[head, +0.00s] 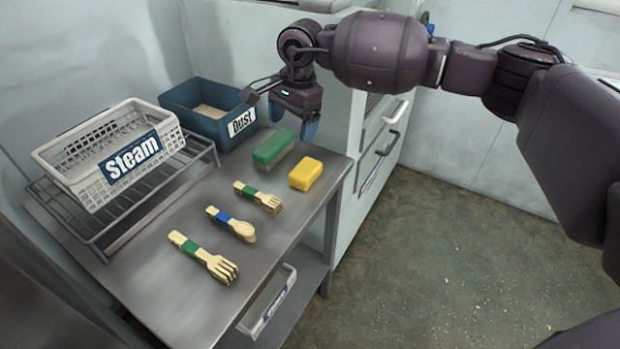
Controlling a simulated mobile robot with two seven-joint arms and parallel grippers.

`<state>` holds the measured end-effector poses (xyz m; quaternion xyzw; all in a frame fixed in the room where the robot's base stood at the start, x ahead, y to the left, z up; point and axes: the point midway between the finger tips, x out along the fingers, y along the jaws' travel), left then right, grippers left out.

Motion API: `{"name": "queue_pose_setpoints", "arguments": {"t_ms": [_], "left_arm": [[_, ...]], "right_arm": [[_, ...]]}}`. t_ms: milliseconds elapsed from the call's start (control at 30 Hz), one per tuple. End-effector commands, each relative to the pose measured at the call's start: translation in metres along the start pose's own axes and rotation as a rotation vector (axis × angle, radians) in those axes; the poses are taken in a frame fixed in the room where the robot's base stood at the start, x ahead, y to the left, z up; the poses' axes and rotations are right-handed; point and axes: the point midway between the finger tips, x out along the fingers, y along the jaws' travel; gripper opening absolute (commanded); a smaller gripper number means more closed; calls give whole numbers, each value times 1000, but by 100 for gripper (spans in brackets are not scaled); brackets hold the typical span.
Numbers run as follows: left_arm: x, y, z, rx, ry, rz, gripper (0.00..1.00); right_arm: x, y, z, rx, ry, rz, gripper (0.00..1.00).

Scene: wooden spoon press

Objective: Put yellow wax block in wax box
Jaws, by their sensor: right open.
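The yellow wax block (306,174) lies on the metal table near its right edge. My right gripper (292,121) is open and empty. In the picture it shows above the yellow block and the green block, beside the Dust box; its exact height is hard to tell. No box with a readable wax label shows. A white bin (268,311) with a blue label sits below the tabletop at the front; its label is too small to read. My left gripper is not in view.
A green block (273,148) lies beside the yellow one. Wooden utensils (232,224) with green or blue bands lie in front. A blue Dust box (208,113) stands at the back. A white Steam basket (108,153) sits on a wire rack (92,240). Drawers (385,140) stand right of the table.

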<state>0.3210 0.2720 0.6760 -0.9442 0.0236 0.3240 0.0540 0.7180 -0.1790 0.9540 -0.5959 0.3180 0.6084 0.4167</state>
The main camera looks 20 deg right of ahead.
Motion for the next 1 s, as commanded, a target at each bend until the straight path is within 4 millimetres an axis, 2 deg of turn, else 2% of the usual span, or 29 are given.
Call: {"name": "queue_pose_setpoints", "arguments": {"t_ms": [100,333,700,1000], "left_arm": [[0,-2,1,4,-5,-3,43],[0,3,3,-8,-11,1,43],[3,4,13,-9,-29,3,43],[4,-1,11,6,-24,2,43]], "right_arm": [[-2,12,-13,-107,77,83,83],[2,19,-15,-189,81,122,83],[50,25,-19,-187,77,124,83],[68,30,-21,-187,78,121,83]]}}
